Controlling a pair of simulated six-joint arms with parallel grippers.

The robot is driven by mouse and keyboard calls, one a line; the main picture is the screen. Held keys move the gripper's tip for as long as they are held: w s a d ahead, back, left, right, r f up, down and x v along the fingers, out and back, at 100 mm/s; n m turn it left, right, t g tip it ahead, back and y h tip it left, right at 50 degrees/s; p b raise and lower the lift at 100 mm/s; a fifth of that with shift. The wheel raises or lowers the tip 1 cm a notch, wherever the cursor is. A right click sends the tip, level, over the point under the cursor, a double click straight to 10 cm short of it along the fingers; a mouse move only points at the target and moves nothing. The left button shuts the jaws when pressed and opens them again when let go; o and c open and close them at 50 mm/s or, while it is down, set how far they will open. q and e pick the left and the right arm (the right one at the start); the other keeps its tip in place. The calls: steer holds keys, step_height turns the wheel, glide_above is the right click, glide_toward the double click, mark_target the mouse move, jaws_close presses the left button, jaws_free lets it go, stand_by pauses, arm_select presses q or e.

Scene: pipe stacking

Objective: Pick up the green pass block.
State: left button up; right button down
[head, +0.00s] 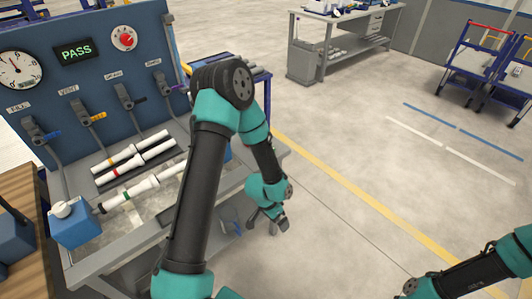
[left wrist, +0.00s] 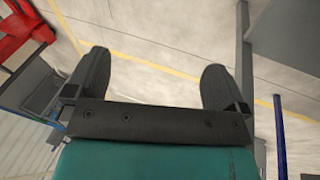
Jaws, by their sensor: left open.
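I cannot make out a green pass block in either view. A panel display (head: 76,51) shows the word PASS in green letters. My left gripper (head: 272,217) hangs beyond the bench's right edge in the head view, over the floor. In the left wrist view its two fingers (left wrist: 153,70) are wide apart with nothing between them. Part of my right arm shows at the lower right of the head view, but its gripper is out of view.
The bench (head: 105,262) carries more white pipes (head: 133,150) and a blue box (head: 76,223) with a white knob. Behind stands a blue panel (head: 85,85) with a gauge (head: 20,69) and several valve levers. The floor (head: 345,150) to the right is clear.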

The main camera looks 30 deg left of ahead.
arm_select(q)
steer(key=w+a+r+m+y, duration=0.1)
steer(key=w+a+r+m, duration=0.4)
steer(key=w+r+m, duration=0.3)
steer(key=w+a+r+m+y, duration=0.1)
steer(key=w+a+r+m, duration=0.45)
steer(key=w+r, duration=0.45)
steer(key=w+a+r+m+y, duration=0.1)
steer(key=a+r+m, duration=0.1)
steer(key=r, duration=0.3)
steer(key=w+a+r+m+y, duration=0.1)
steer(key=a+r+m, duration=0.1)
steer(key=r, duration=0.3)
steer(key=shift+w+a+r+g, duration=0.3)
steer(key=shift+w+a, duration=0.1)
steer(key=shift+a, duration=0.5)
step_height(320, 180, down, 12)
steer(key=shift+f, duration=0.15)
steer(key=shift+f, duration=0.1)
steer(key=shift+a+f, duration=0.1)
steer(key=shift+f, duration=2.4)
